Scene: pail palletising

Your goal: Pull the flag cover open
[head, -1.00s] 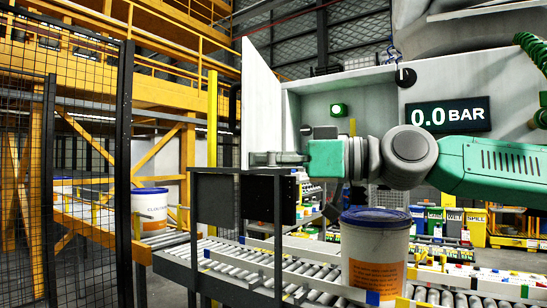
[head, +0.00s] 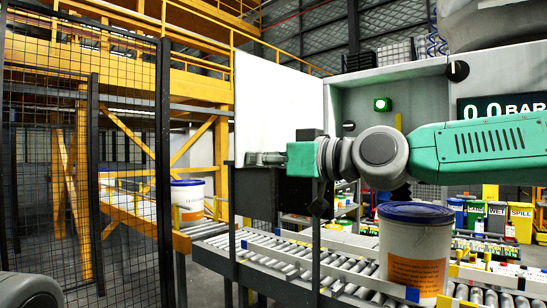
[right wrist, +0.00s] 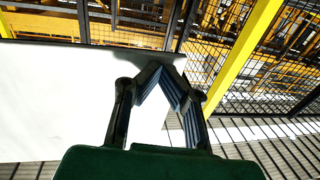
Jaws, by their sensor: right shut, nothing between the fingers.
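The flag cover (head: 278,105) looks to be the flat white panel at the left side of the grey cabinet. It stands swung out, with its broad face toward me. My right gripper (head: 262,158) is at the panel's lower part, its fingers shut and empty. In the right wrist view its fingertips (right wrist: 172,72) meet near the edge of the white panel (right wrist: 60,95). I cannot tell whether they touch it. My left gripper is not in view.
The open cabinet (head: 385,100) has a lit green button (head: 382,104) and a pressure display (head: 505,107). Below, a white pail with a blue lid (head: 412,245) stands on a roller conveyor (head: 340,285). A mesh fence (head: 80,150) is at the left.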

